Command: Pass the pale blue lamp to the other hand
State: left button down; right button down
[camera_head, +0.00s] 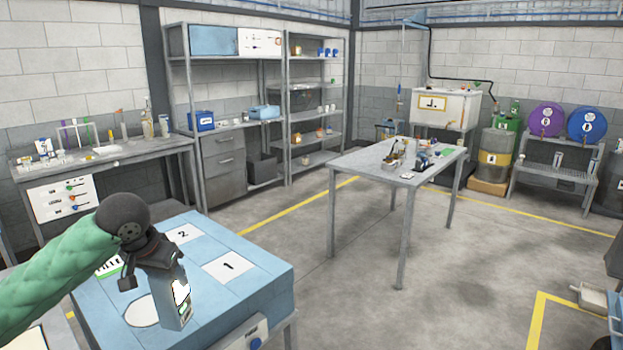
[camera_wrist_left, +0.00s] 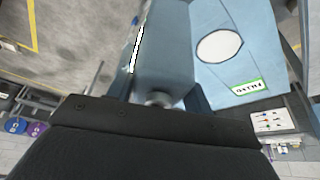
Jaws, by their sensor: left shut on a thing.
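The pale blue lamp (camera_head: 180,308) is a boxy upright body with a white and dark face, held over the blue-topped bench. My left gripper (camera_head: 160,264) is shut on its upper end, with the body hanging below the fingers. In the left wrist view the lamp (camera_wrist_left: 165,55) fills the space beyond my gripper (camera_wrist_left: 160,98), with a small round knob near the jaws. I cannot tell whether its lower end touches the bench. My right gripper is not in view.
The blue bench (camera_head: 255,285) has white squares marked 1 and 2 and a white circle (camera_head: 142,312). A grey table (camera_head: 372,160) with small items stands beyond it. Shelves, a side workbench (camera_head: 100,158) and drum reels (camera_head: 545,120) line the walls. Open floor lies between.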

pick_arm(q)
jog(key=shift+n+y, duration=0.3)
jog(key=shift+n, duration=0.6)
jog(key=x, duration=0.4)
jog(key=shift+w+d+f, duration=0.2)
jog(key=shift+w+d, duration=0.15)
jog(key=s+d+f, duration=0.3)
jog(key=d+f, duration=0.1)
jog(key=f, duration=0.6)
jog(key=s+d+f, duration=0.4)
jog(key=d+f, duration=0.1)
jog(key=f, duration=0.4)
jog(key=shift+d+f, duration=0.3)
jog(key=shift+f, duration=0.1)
jog(key=shift+r, duration=0.1)
